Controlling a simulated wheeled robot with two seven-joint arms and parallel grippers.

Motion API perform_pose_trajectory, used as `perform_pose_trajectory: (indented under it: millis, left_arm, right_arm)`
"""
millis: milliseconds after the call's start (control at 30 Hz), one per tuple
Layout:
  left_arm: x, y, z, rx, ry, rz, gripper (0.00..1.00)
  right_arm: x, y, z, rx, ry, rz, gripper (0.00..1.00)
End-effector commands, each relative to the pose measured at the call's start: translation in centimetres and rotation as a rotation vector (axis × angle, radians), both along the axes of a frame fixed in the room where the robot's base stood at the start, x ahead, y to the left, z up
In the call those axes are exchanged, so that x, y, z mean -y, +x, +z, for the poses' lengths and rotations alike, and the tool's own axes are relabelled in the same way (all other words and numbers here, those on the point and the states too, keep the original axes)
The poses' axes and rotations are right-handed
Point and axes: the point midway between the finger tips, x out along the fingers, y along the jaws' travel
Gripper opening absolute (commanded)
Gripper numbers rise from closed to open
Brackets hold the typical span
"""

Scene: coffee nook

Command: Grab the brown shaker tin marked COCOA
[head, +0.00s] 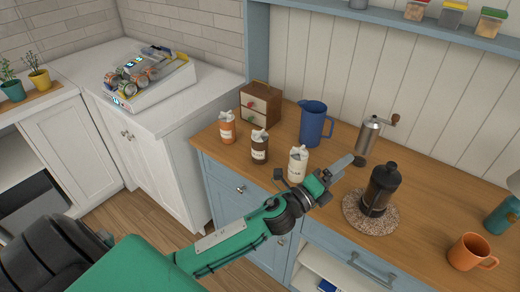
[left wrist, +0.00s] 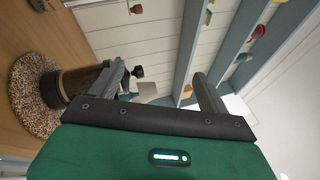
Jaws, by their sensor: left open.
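The brown shaker tin (head: 259,147) stands upright on the wooden counter, between an orange tin (head: 227,127) and a cream tin (head: 297,165). Its pale label is too small to read surely. My left gripper (head: 311,173) is open over the counter's front part, to the right of the brown tin and apart from it. The cream tin is close to it and nearer than the brown one. In the left wrist view my left gripper (left wrist: 163,85) has its fingers spread with nothing held between them; the brown tin cannot be made out there. My right gripper is not in view.
A French press (head: 381,190) stands on a speckled round mat (head: 352,215) right of the gripper. Behind are a small drawer box (head: 261,103), a blue pitcher (head: 313,124) and a grinder (head: 367,137). An orange mug (head: 467,252) is at right.

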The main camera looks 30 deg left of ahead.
Motion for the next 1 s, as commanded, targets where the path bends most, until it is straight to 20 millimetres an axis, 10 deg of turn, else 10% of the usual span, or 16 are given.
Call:
perform_pose_trajectory:
  millis: [167,433,667,867,900,1000]
  left_arm:
    - [5.9,-0.1,3.5,0.422,0.518,-0.244,0.79]
    - [7.4,0.1,-0.8,0.931,1.351,-0.633,0.79]
    - [-2.5,4.1,-4.9,1.103,2.058,-1.062,0.79]
    - [-15.5,7.3,-3.0,0.945,2.513,-1.508,0.79]
    - [-17.8,7.6,-2.2,-0.886,-2.558,1.584,0.79]
    - [-22.2,7.8,-0.2,-0.696,-2.448,1.615,0.79]
  right_arm:
    - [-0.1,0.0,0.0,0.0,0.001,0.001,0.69]
    - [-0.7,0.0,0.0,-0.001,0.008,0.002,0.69]
    - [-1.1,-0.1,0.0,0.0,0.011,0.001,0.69]
    - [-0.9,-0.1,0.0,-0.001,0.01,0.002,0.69]
    - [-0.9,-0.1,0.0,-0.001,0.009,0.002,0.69]
    - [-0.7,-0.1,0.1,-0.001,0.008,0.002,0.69]
